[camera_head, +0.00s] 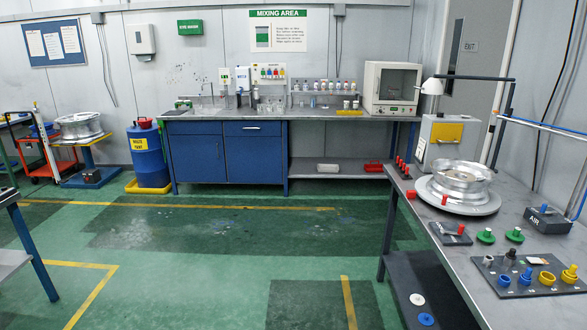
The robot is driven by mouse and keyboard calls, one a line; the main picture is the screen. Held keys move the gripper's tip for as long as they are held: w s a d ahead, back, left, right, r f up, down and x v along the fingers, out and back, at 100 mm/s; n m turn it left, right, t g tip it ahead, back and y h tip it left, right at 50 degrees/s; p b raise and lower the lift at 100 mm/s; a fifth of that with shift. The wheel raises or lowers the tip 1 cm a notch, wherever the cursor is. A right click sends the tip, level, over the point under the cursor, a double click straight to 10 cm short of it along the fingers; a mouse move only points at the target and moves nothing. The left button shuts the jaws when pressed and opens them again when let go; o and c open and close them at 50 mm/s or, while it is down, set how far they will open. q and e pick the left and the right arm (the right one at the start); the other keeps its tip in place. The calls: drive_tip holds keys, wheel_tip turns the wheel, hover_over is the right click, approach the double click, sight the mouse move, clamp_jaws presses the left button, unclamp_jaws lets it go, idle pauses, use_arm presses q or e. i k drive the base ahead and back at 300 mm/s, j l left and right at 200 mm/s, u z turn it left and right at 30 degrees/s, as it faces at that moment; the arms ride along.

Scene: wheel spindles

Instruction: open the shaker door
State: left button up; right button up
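A white box-shaped machine (393,88) with a windowed front stands at the right end of the counter under the mixing area sign. It looks like the shaker, though no label on it is readable. Its front door (394,86), with a grey window, appears closed. A small green label shows low on its front. Neither of my grippers is in view.
The blue-fronted counter (225,115) runs along the back wall, with several bottles and cups on top. A workbench (480,255) with a wheel (461,184) and coloured parts fills the right. A blue drum (148,155) stands left of the counter. The central green floor is clear.

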sight(379, 67)
drive_tip(key=i+j+z, duration=0.1)
drive_tip(key=i+z, duration=0.25)
drive_tip(key=i, duration=2.4)
drive_tip(key=i+l+u, duration=0.1)
drive_tip(key=i, duration=0.85)
drive_tip(key=i+j, duration=0.1)
drive_tip(key=i, duration=1.7)
drive_tip(key=i+l+z, duration=0.1)
drive_tip(key=i+z, duration=0.7)
drive_tip(key=i+j+z, duration=0.15)
drive_tip(key=i+z, duration=0.25)
drive_tip(key=i+j+z, duration=0.25)
drive_tip(key=z, duration=0.15)
drive_tip(key=i+l+z, duration=0.1)
drive_tip(key=i+z, duration=0.5)
drive_tip(key=i, duration=0.15)
drive_tip(key=i+l+u, duration=0.2)
drive_tip(key=u, duration=0.2)
drive_tip(key=i+l+u, duration=0.25)
drive_tip(key=u, duration=0.2)
drive_tip(key=l+u, duration=0.3)
drive_tip(key=u, duration=0.15)
drive_tip(key=k+l+u, duration=0.1)
drive_tip(key=l+u, duration=0.15)
drive_tip(key=u, duration=0.2)
drive_tip(key=k+l+u, duration=0.1)
drive_tip(key=u, duration=0.4)
drive_tip(key=l, duration=0.15)
